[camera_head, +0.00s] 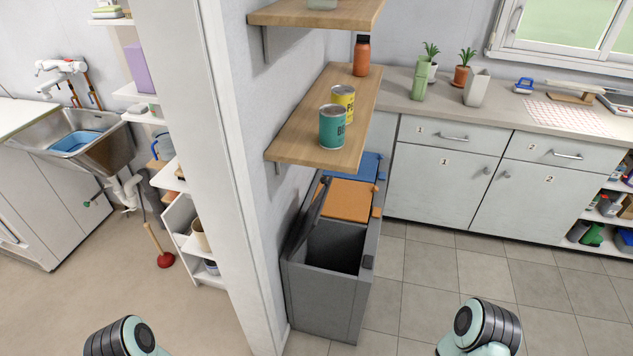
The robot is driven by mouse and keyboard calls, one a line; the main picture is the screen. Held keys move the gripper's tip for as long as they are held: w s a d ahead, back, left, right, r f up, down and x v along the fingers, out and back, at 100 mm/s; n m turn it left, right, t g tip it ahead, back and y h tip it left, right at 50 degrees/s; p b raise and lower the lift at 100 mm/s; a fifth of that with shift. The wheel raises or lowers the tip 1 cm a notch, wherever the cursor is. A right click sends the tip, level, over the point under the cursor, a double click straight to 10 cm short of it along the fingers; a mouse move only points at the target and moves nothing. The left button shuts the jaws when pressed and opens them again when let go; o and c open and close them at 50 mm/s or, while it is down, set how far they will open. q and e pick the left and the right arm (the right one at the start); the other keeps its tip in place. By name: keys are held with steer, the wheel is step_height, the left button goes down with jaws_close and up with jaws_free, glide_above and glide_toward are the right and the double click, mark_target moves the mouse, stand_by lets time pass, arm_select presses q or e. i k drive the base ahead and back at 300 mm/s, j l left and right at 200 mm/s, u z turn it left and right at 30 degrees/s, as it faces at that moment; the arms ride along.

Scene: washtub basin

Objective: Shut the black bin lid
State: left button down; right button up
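A dark grey bin unit (325,305) stands on the floor against the end of the white wall, below the wooden shelves. Its nearest compartment is open and its dark inside shows. The black lid (304,218) is raised and leans back toward the wall on the left side of the opening. Behind it, the orange lid (348,200) and the blue lid (356,167) lie flat and closed. Only rounded parts of my two arms show at the bottom edge, left and right, both apart from the bin. Neither gripper is in view.
The tiled floor (480,270) right of the bin is clear. A red plunger (166,260) stands left of the wall.

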mark_target(311, 219)
steer(key=l+u, duration=0.1)
steer(key=u, duration=1.15)
steer(key=l, duration=1.1)
steer(key=i, duration=0.05)
